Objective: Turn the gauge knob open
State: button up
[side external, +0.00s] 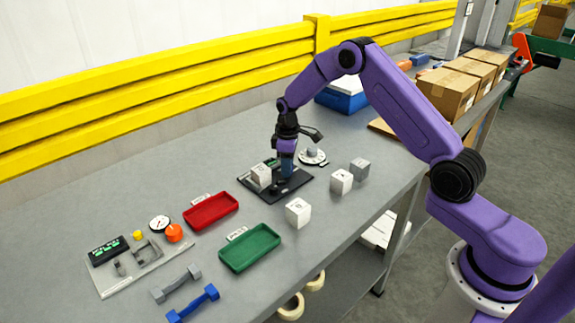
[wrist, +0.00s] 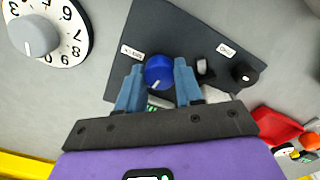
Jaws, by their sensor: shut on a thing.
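A round blue knob (wrist: 158,74) sits on a dark panel (wrist: 150,25) in the wrist view. A short white mark on the knob points towards the bottom of the picture, slightly left. My gripper (wrist: 159,67) is shut on the knob, one blue finger on each side. In the side view my gripper (side external: 287,172) points down over the panel (side external: 292,188), and its fingers hide the knob. White labels lie on the panel left and right of the knob; their text is too small to read surely. A small black knob (wrist: 244,74) stands at the panel's right.
A grey knob on a numbered white dial (side external: 312,156) stands behind the panel. A white block (side external: 260,173) stands at its left. Several blocks (side external: 298,212) stand to the front and right. A red tray (side external: 211,224) and green tray (side external: 250,262) lie left and front.

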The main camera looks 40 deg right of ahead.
jog(key=shift+n, duration=0.7)
jog(key=o, duration=1)
jog(key=shift+o, duration=0.2)
notch_tip(320, 180, up, 18)
jog(key=shift+f, duration=0.25)
